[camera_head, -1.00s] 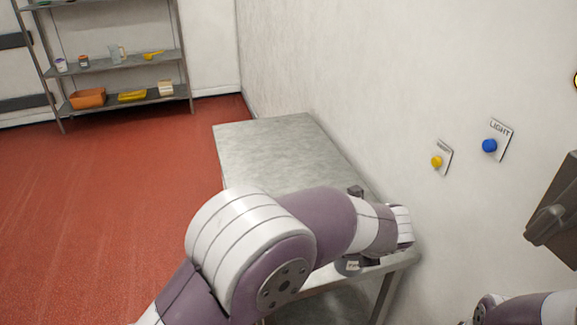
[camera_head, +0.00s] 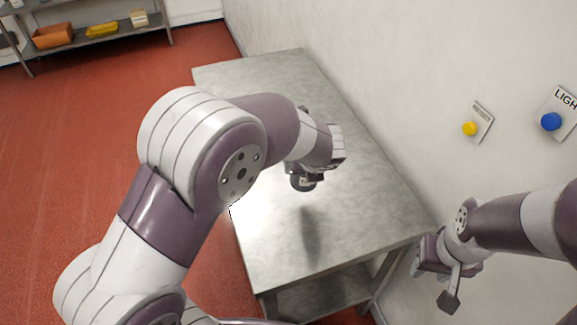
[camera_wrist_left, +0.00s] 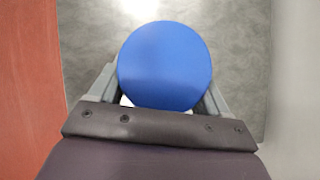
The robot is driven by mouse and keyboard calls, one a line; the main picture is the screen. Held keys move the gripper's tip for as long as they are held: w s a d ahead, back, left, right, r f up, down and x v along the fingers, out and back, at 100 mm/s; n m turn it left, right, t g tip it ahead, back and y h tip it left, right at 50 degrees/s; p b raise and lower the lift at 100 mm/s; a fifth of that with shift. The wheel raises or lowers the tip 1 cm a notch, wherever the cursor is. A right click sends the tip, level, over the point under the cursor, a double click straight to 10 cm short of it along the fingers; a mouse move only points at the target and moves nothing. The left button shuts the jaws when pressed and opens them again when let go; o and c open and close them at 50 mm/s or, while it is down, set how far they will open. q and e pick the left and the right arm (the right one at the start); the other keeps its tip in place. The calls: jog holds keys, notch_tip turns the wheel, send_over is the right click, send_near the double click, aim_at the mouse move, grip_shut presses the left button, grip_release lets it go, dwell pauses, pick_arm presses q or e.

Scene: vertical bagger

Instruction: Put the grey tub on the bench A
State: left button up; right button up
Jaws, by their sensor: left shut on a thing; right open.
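The tub (camera_head: 302,183) hangs below my left gripper (camera_head: 304,174), a small grey round thing with a pale patch in the head view. In the left wrist view its round top (camera_wrist_left: 165,66) is blue, with a bit of white under its edge, between the two fingers. My left gripper is shut on it. The tub is over the grey metal bench (camera_head: 350,225), with a dark shadow on the top below it; it looks held above the surface. My right gripper (camera_head: 436,282) is open and empty, beyond the bench's near right corner. No letter shows on the bench.
The bench top is otherwise clear. A white wall with a yellow button (camera_head: 470,129) and a blue button (camera_head: 551,121) runs along its right side. A shelf (camera_head: 112,35) with an orange bin (camera_head: 53,36) stands far left on red floor.

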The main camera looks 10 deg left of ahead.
pick_arm(q)
jog(key=a+f, duration=0.1)
jog(key=a, duration=0.1)
jog(key=a+f, duration=0.1)
jog(key=shift+w+a+f, duration=0.15)
jog(key=shift+w+a, duration=0.05)
jog(key=shift+a, duration=0.15)
notch_tip(320, 180, down, 4)
jog(key=shift+s+a+r+b, duration=0.1)
jog(key=shift+s+a+b, duration=0.05)
jog(key=shift+b, duration=0.8)
jog(key=shift+f, duration=0.2)
jog(key=shift+f, duration=0.2)
jog(key=o, duration=1.3)
jog(key=shift+c, duration=0.2)
